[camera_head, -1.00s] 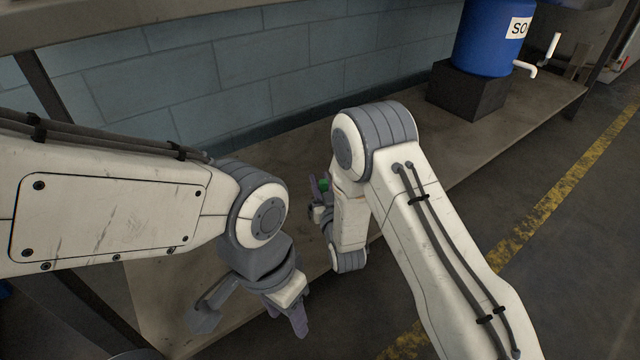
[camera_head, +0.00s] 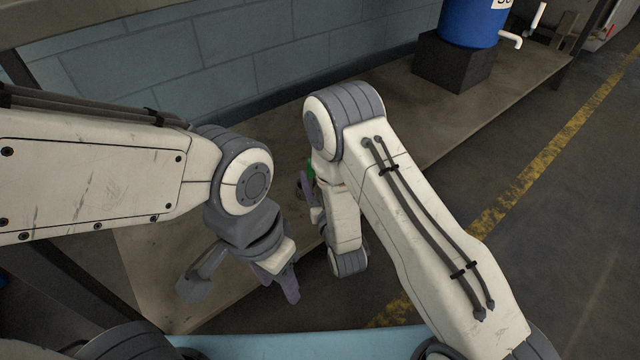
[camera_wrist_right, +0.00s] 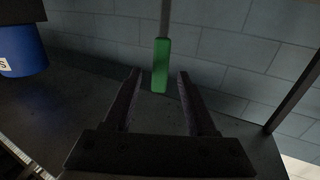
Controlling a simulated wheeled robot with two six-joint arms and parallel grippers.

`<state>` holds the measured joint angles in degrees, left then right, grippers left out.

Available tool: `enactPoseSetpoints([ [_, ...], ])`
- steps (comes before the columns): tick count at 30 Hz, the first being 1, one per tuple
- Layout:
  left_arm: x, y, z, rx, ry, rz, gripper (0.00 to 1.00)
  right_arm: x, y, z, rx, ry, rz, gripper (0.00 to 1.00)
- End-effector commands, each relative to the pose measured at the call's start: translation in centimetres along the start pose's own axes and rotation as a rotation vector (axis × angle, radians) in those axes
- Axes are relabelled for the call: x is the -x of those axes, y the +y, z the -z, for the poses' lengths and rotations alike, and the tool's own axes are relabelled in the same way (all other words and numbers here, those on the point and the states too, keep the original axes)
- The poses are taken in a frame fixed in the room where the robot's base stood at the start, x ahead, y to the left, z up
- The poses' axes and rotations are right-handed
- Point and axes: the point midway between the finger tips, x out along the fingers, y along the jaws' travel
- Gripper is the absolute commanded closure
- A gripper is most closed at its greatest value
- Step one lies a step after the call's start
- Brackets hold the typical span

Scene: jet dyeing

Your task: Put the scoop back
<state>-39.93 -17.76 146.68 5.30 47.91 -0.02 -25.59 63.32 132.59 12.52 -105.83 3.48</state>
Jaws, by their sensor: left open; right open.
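A green handle (camera_wrist_right: 161,66) on a thin grey shaft shows upright in the right wrist view. I take it for the scoop's handle; no scoop bowl shows. My right gripper (camera_wrist_right: 159,76) is open, and the handle's lower end appears between its two fingertips, with clear gaps on both sides. I cannot tell how deep between the fingers it is. In the head view, a bit of green (camera_head: 310,170) shows beside my right gripper (camera_head: 304,188), mostly hidden by my arm. My left gripper (camera_head: 283,286) is open, pointing down above the shelf, with nothing visible held.
A long shelf (camera_head: 440,130) runs along a grey-blue block wall (camera_head: 215,60). A blue drum (camera_head: 470,22) with a white tap stands on a dark block (camera_head: 452,65) at the upper right. Dark posts hold up the shelving. Open floor with a yellow line (camera_head: 520,185) lies to the right.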

Motion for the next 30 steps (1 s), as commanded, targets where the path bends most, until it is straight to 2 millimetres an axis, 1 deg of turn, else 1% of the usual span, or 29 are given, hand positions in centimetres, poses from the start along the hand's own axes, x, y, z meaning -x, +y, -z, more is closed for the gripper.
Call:
enactPoseSetpoints([
  [1, 0.7, 0.1, 0.0, 0.000, 0.000, 0.000, 0.50, 1.2, -0.1, 0.1, 0.001, -0.008, 0.003, 0.43],
  [3, 1.0, 0.1, 0.1, 0.000, 0.000, 0.000, 0.50, 2.5, -0.1, 0.2, 0.003, -0.006, 0.002, 0.43],
  [4, -0.1, 0.0, 0.0, 0.000, 0.001, 0.000, 0.50, 2.9, -0.1, -0.5, 0.001, -0.004, 0.002, 0.43],
  [6, -0.8, -0.1, -0.1, 0.000, 0.000, 0.000, 0.50, 3.8, -0.1, -0.5, 0.000, -0.002, 0.001, 0.43],
  [10, -1.2, -0.1, -0.1, 0.000, 0.000, 0.000, 0.50, 4.8, -0.1, -0.2, 0.000, -0.002, 0.001, 0.43],
  [14, -1.2, -0.1, -0.1, 0.000, 0.000, 0.000, 0.50, 4.5, -0.4, 0.1, -0.011, -0.037, 0.003, 0.43],
  [17, -1.2, -0.1, -0.1, 0.000, 0.000, 0.000, 0.50, 3.6, -1.2, 0.3, -0.028, -0.127, 0.010, 0.43],
  [19, -1.1, -0.1, -0.1, 0.000, 0.000, 0.000, 0.50, 3.2, -2.0, 0.5, -0.042, -0.219, 0.021, 0.43],
  [21, -1.2, -0.1, -0.1, 0.000, 0.000, 0.000, 0.50, 3.1, -3.1, 0.6, -0.054, -0.323, 0.041, 0.43],
  [23, -1.2, -0.1, -0.1, 0.000, 0.000, 0.000, 0.50, 3.5, -4.1, 0.8, -0.058, -0.414, 0.061, 0.43],
  [26, -1.2, -0.1, -0.1, 0.000, 0.000, 0.000, 0.50, 4.9, -5.6, 1.4, -0.056, -0.565, 0.102, 0.43],
  [29, -1.2, -0.1, -0.1, 0.000, 0.000, 0.000, 0.50, 7.2, -6.9, 2.2, -0.042, -0.715, 0.147, 0.43],
  [30, -1.2, -0.1, -0.1, 0.000, 0.000, 0.000, 0.50, 8.4, -7.3, 2.6, -0.033, -0.776, 0.167, 0.43],
])
